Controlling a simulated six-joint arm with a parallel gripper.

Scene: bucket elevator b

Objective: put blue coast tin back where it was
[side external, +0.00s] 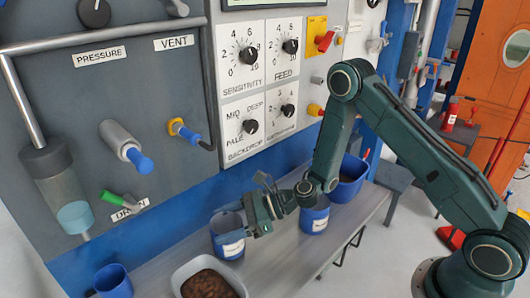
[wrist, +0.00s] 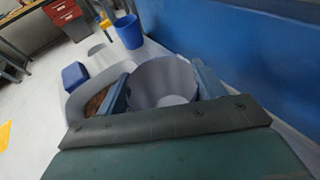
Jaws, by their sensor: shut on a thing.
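My gripper (side external: 246,217) is shut on a blue tin (side external: 229,243) with a pale label. In the wrist view, my gripper (wrist: 161,88) has one finger on each side of the tin (wrist: 163,84), whose open top and grey inside face the camera. The tin looks upright and empty, at or just above the bench; I cannot tell whether it touches. A second blue labelled tin (side external: 314,218) stands on the bench to the right, partly behind my arm. The labels are too small to read, so I cannot tell which is coast.
A pale tray (side external: 183,276) of brown material stands close to the held tin. A blue cup (side external: 113,283) is at the left, and a blue bin (side external: 348,186) sits further right. The grey bench (side external: 285,250) has bare room between the tins. The knob panel (side external: 262,85) rises behind.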

